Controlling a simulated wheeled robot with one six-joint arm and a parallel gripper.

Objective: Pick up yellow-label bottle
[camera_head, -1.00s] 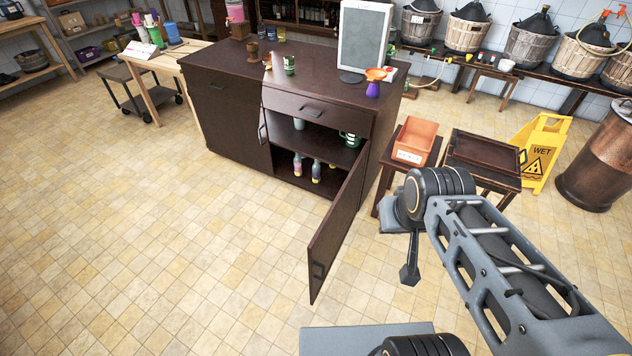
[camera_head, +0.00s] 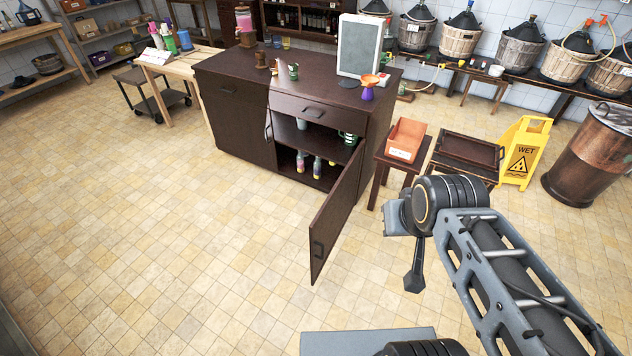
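Two small bottles stand on the lower shelf of the dark cabinet (camera_head: 235,125), behind its open door (camera_head: 336,222). The left bottle (camera_head: 300,161) and the right bottle (camera_head: 317,167) show pink, purple and some yellowish patches. They are too small to tell which label is yellow. Part of something else shows at the right of them, mostly hidden by the door. My arm is folded at the right. A dark tapered part at its end (camera_head: 414,276) hangs above the floor, well apart from the bottles. The fingers cannot be made out clearly.
The open door juts toward me. A stool with an orange bin (camera_head: 406,140), a dark tray table (camera_head: 468,151), a yellow wet-floor sign (camera_head: 523,152) and a copper drum (camera_head: 592,155) stand at the right. The tiled floor (camera_head: 170,240) at the left and front is clear.

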